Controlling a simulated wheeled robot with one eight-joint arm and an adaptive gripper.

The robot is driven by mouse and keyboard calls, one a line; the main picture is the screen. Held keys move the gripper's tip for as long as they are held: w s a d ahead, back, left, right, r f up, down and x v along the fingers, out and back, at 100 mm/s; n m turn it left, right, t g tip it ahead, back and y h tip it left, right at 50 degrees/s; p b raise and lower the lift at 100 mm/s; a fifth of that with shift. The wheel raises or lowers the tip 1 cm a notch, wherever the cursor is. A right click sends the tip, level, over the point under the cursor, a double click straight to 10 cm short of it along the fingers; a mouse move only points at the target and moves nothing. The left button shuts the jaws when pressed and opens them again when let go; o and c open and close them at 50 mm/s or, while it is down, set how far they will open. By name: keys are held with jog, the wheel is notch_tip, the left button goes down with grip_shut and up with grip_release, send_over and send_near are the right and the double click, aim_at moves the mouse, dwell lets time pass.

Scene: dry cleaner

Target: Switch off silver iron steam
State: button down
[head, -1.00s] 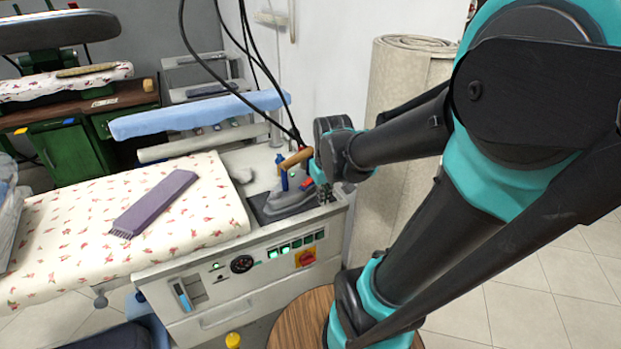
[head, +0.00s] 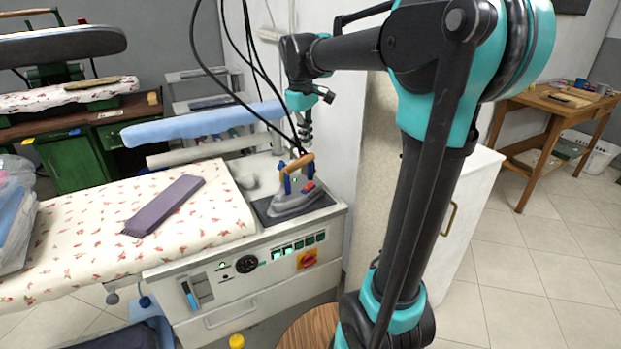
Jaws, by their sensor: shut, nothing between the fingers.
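The silver iron (head: 297,200) rests on a dark pad (head: 318,207) at the right end of the ironing station. It has a wooden handle, blue posts and a red part on its top right side. The station's front panel (head: 262,263) has a black round gauge, a row of green-lit switches and a red-and-yellow rotary switch (head: 307,259). My gripper (head: 305,138) is above and behind the iron, pointing down, apart from it. Its fingers look together and hold nothing, though they are small here.
Black hoses (head: 247,60) hang down by my gripper to the iron. A purple brush (head: 165,205) lies on the flowered ironing board (head: 90,240). A blue padded sleeve board (head: 205,124) stands behind. A white cabinet (head: 468,220) stands right of my arm, with open floor beyond it.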

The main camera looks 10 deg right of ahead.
aim_at(311, 185)
jog(key=f, duration=0.4)
jog(key=d+f, duration=0.1)
jog(key=f, duration=0.4)
jog(key=w+f, duration=0.1)
jog(key=f, duration=0.4)
jog(key=shift+w+d, duration=0.1)
jog(key=shift+d, duration=0.05)
jog(key=shift+d+f, duration=0.1)
jog(key=shift+f, duration=0.15)
jog(key=shift+s+a+r, duration=0.1)
jog(key=shift+s+a, duration=0.4)
jog(key=shift+a, duration=0.1)
notch_tip(311, 185, up, 14)
jog(key=w+d, duration=0.1)
dwell(0.6)
jog(key=shift+d, duration=0.1)
